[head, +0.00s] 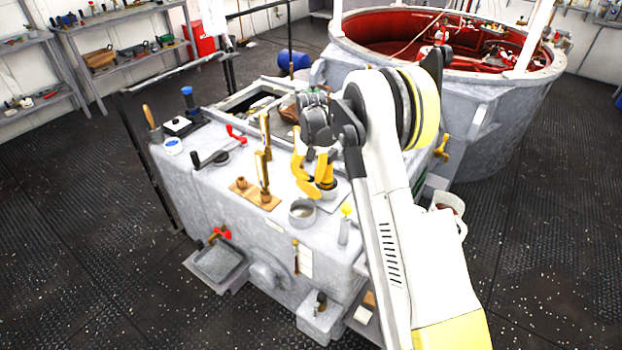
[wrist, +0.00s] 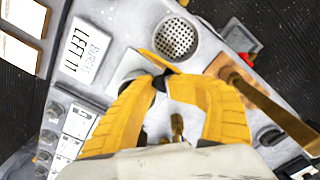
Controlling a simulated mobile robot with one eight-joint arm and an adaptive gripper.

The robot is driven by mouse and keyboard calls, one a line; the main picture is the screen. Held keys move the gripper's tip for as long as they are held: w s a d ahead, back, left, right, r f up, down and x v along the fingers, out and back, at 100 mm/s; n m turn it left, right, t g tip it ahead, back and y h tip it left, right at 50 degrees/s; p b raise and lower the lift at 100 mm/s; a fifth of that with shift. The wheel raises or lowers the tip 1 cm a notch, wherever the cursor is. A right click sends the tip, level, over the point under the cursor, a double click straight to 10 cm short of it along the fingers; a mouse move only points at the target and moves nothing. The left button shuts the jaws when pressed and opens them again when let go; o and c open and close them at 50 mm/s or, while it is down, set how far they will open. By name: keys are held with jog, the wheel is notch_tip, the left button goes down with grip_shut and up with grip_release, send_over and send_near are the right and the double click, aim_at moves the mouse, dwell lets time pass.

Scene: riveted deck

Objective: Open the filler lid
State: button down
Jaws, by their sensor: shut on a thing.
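My gripper (head: 317,187) reaches down onto the top of a grey riveted housing (head: 215,185), and its yellow fingers are closed together. In the wrist view the gripper (wrist: 165,85) pinches at a pale grey plate (wrist: 132,66), which I take to be the filler lid; the fingers hide much of it. Right beside it is a round filler mouth with a perforated strainer (wrist: 176,40), uncovered. In the head view that mouth is the short round neck (head: 302,213) in front of the fingers. How far the lid is tilted is hard to tell.
A brass lever on a plate (head: 263,180) stands left of my gripper. A red-handled crank (head: 235,135) lies farther left. A yellow-topped knob (head: 346,211) stands just right of the neck. A large red-lined tub (head: 440,30) is behind. A label plate (wrist: 83,50) shows in the wrist view.

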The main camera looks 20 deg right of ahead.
jog(key=shift+w, duration=0.1)
jog(key=c, duration=1.4)
grip_release()
jog(key=shift+d+r, duration=0.1)
jog(key=shift+r, duration=0.05)
jog(key=shift+o, duration=0.7)
jog(key=shift+w+a+f, duration=0.1)
jog(key=shift+a+f, duration=0.1)
jog(key=shift+f, duration=0.05)
jog(key=shift+r, duration=0.2)
notch_tip(320, 180, up, 12)
